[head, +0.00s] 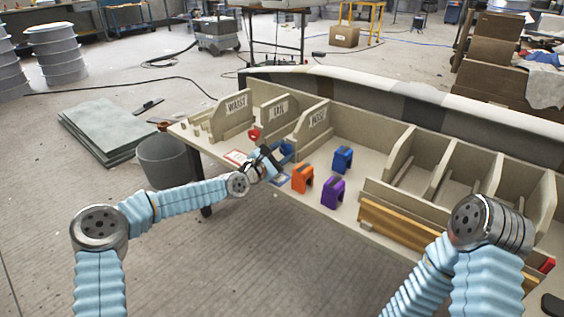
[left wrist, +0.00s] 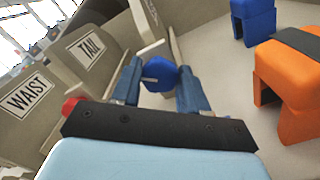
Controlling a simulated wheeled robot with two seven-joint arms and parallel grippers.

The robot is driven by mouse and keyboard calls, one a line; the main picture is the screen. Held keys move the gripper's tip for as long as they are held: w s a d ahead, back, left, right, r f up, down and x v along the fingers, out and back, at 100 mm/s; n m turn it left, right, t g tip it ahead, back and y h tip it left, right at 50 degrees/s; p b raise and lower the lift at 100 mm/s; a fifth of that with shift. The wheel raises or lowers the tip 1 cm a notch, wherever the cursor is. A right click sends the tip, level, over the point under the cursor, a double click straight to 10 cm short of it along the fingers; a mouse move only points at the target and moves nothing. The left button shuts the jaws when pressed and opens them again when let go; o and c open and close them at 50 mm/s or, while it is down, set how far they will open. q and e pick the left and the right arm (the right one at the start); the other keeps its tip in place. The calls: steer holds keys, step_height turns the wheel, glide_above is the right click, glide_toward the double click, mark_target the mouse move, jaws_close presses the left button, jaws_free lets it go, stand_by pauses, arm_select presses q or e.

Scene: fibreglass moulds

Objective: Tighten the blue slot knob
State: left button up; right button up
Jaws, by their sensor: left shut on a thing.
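The blue slot knob (left wrist: 162,75) shows in the left wrist view between the two blue-grey fingers of my left gripper (left wrist: 155,88), beside a pale slotted divider. My left gripper is shut on it, with a finger on either side. In the head view my left gripper (head: 273,158) is at the front of the labelled dividers; it and the arm hide most of the knob there. A red knob (head: 254,135) stands to its left, and a bit of red (left wrist: 71,106) shows in the left wrist view. My right gripper is outside the frames.
Orange (head: 303,178), purple (head: 333,192) and blue (head: 342,159) notched blocks stand on the bench to the right of my left gripper. Dividers labelled WAIST (head: 236,106) and TAIL (head: 279,109) rise behind it. Empty bays (head: 448,180) lie further right.

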arm_select(q)
steer(key=shift+f+m+b, duration=0.15)
steer(key=shift+m+b, duration=1.25)
steer(key=shift+b, duration=0.05)
steer(key=o, duration=1.1)
steer(key=shift+c, duration=0.2)
steer(key=v, duration=1.3)
steer(key=shift+s+a, duration=0.2)
steer(key=shift+s, duration=0.2)
